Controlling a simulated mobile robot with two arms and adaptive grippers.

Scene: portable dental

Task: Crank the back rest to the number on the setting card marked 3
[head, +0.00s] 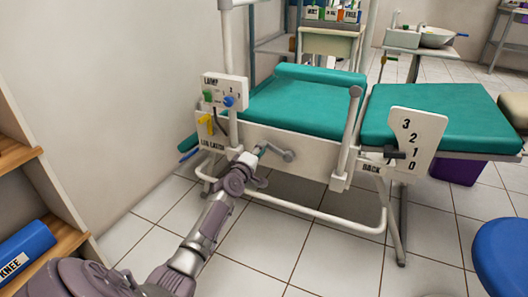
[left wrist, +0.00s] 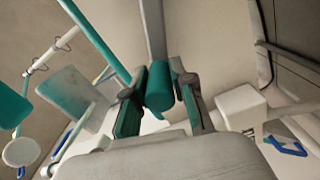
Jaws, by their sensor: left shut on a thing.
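The dental chair's crank (head: 285,154) is a grey arm on the white side panel. My left gripper (head: 257,160) is shut on its teal handle (left wrist: 158,86), which sits between the two fingers in the left wrist view. A white number plate (head: 428,128) with 3, 2, 1, 0 stands at the right side of the chair, by the BACK label (head: 371,168). A dark pointer (head: 394,153) lies at its left edge, about level with the 1. The right teal cushion (head: 445,112) looks nearly flat. I see no separate setting card. My right gripper is out of view.
A LAMP box (head: 222,86) with green and blue knobs and a yellow LEG LATCH lever (head: 205,122) are left of the crank. A white rail (head: 300,212) runs low along the chair. A blue stool (head: 503,250) stands front right, a wooden shelf (head: 50,195) at left.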

